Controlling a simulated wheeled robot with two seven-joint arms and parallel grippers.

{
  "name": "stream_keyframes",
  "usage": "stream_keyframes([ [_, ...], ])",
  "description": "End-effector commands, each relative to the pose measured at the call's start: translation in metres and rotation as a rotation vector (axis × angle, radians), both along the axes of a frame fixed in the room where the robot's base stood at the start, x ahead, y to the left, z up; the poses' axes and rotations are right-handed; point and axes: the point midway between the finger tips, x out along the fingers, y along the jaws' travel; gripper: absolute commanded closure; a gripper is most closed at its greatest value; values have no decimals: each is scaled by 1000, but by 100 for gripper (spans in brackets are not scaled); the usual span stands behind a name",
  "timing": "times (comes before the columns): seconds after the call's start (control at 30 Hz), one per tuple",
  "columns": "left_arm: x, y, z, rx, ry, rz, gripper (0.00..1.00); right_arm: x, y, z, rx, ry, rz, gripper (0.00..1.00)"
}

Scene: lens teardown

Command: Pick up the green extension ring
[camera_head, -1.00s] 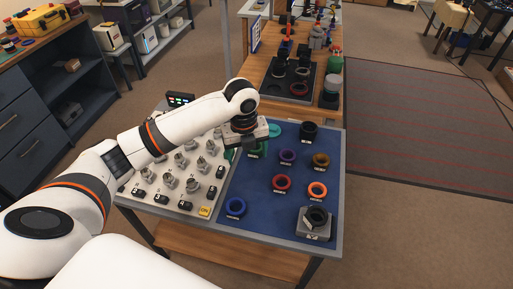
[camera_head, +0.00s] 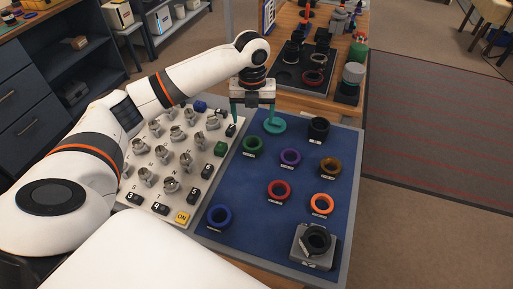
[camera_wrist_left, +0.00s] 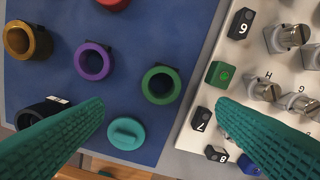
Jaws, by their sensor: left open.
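The green extension ring (camera_head: 245,148) stands on the blue mat near its left edge, with a small label in front. In the left wrist view the green ring (camera_wrist_left: 147,86) shows whole, ahead of the fingertips and between their lines. My left gripper (camera_head: 253,116) points down with its teal fingers spread, above and beyond the ring in the head view. In the left wrist view the gripper (camera_wrist_left: 160,106) has nothing between its fingers. The right gripper is out of view.
A teal disc (camera_head: 274,125) lies close behind the green ring. Purple (camera_head: 283,160), red (camera_head: 271,190) and other rings stand around on the blue mat (camera_head: 240,185). A white panel (camera_head: 137,190) with metal knobs and buttons adjoins on the left.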

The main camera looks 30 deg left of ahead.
Motion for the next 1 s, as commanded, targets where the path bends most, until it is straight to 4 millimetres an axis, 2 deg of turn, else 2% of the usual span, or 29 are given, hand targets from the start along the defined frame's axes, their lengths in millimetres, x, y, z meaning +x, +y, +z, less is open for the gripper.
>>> stream_keyframes([
  [0.3, -1, 0, -51, 1, 4, 1, 20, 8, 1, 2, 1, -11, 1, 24],
  [0.57, -1, 0, -73, 1, 2, 0, 20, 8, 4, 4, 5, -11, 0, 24],
  [0.83, -3, 1, -112, 1, 3, 1, 20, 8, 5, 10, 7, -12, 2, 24],
  [1.0, -2, 1, -121, 0, 0, -1, 20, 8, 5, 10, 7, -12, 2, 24],
])
